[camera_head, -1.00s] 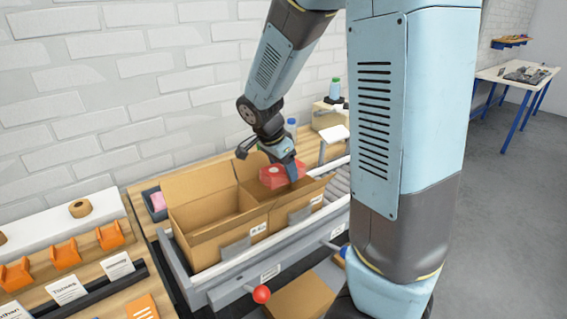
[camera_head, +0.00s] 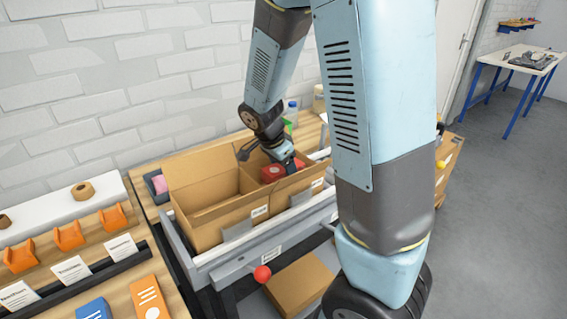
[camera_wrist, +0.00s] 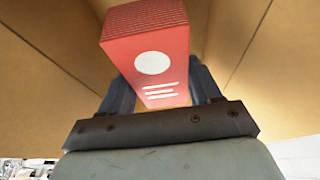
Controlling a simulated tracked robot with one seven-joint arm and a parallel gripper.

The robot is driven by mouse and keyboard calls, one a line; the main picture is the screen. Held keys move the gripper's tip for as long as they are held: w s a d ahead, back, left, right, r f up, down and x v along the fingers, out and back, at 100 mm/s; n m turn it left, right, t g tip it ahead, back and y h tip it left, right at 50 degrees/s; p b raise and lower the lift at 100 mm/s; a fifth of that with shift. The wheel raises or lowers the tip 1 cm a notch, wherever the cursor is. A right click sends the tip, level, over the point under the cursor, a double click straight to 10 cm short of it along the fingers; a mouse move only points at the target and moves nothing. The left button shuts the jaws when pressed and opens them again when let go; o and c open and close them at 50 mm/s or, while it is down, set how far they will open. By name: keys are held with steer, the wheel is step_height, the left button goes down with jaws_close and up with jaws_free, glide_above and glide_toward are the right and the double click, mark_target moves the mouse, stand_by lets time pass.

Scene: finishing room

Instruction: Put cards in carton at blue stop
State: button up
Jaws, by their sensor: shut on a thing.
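My gripper (camera_head: 284,163) is shut on a red stack of cards (camera_head: 271,174) with a white circle and white lines on its face. In the wrist view the red cards (camera_wrist: 150,65) sit between both fingers, with cardboard walls around them. The gripper and cards are down in the mouth of the right-hand open carton (camera_head: 300,183). The left-hand open carton (camera_head: 208,232) stands against it and looks empty where I can see in. A red ball stop (camera_head: 262,273) is at the front of the rail, by the left carton. The blue stop is hidden behind my arm.
A grey rail (camera_head: 240,266) runs along the cartons' front. Orange cards (camera_head: 150,300) and blue cards (camera_head: 94,309) lie on the left bench, near orange holders (camera_head: 68,236) and a tape roll (camera_head: 82,191). A closed brown box (camera_head: 300,284) sits below the rail.

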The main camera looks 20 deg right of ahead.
steer(key=shift+a+f, duration=0.15)
steer(key=shift+f, duration=2.7)
steer(key=o, duration=1.3)
steer(key=shift+c, duration=0.2)
steer(key=shift+s, duration=0.1)
steer(key=shift+r, duration=0.3)
steer(key=shift+r, duration=0.8)
